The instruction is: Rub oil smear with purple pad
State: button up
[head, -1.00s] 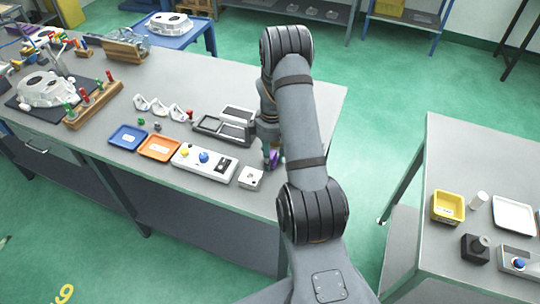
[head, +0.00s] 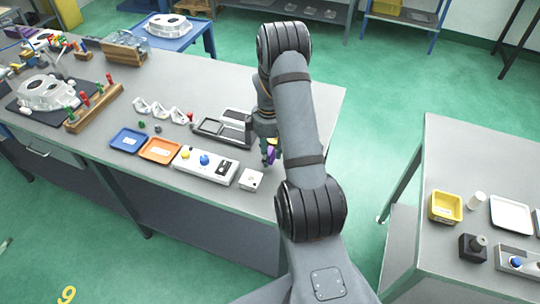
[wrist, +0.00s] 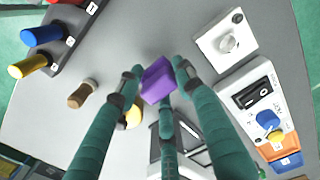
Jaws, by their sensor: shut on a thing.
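My gripper (wrist: 157,85) has its green fingers shut on a purple pad (wrist: 158,79), which shows between the fingertips in the wrist view. In the head view the pad (head: 271,154) is a small purple patch beside my arm, above the right end of the long grey workbench (head: 310,105). Much of my gripper is hidden there by the arm. I cannot make out an oil smear in either view. I cannot tell whether the pad touches the bench.
Close by are a white box with a knob (wrist: 229,42), a button panel (wrist: 262,110), a brown-handled item (wrist: 84,93) and a block with coloured handles (wrist: 75,30). An orange tray (head: 160,150) and blue tray (head: 128,140) lie farther left.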

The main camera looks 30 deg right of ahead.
jog(key=shift+s+r, duration=0.1)
jog(key=shift+r, duration=0.6)
jog(key=shift+r+p, duration=1.7)
jog(key=shift+r, duration=0.25)
